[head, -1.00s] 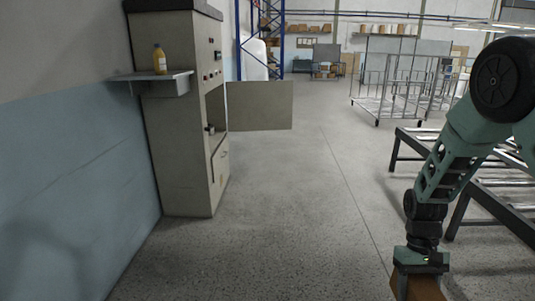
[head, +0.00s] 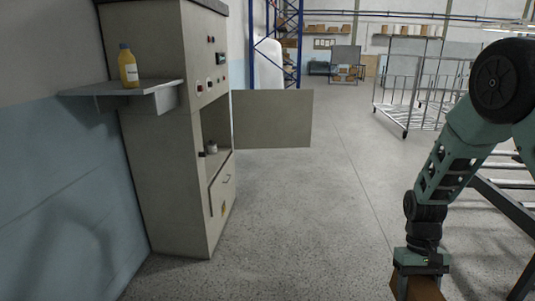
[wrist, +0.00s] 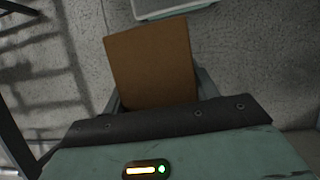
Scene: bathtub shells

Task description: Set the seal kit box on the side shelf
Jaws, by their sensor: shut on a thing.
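My gripper (head: 420,272) is at the lower right of the head view, pointing down. It is shut on a brown cardboard box, the seal kit box (head: 424,290), whose lower part is cut off by the frame edge. In the wrist view the box (wrist: 152,65) shows as a plain brown face between the fingers, held above the speckled floor. The side shelf (head: 150,101) is a grey metal ledge on the side of the tall cabinet at the left, well apart from my gripper. A yellow bottle (head: 128,68) stands upright on it.
The beige cabinet (head: 160,185) has an open door (head: 272,119) sticking out to the right, and a small jar (head: 212,147) in its opening. A roller conveyor (head: 505,200) stands at the right. The floor (head: 310,220) between is clear. Wire carts stand farther back.

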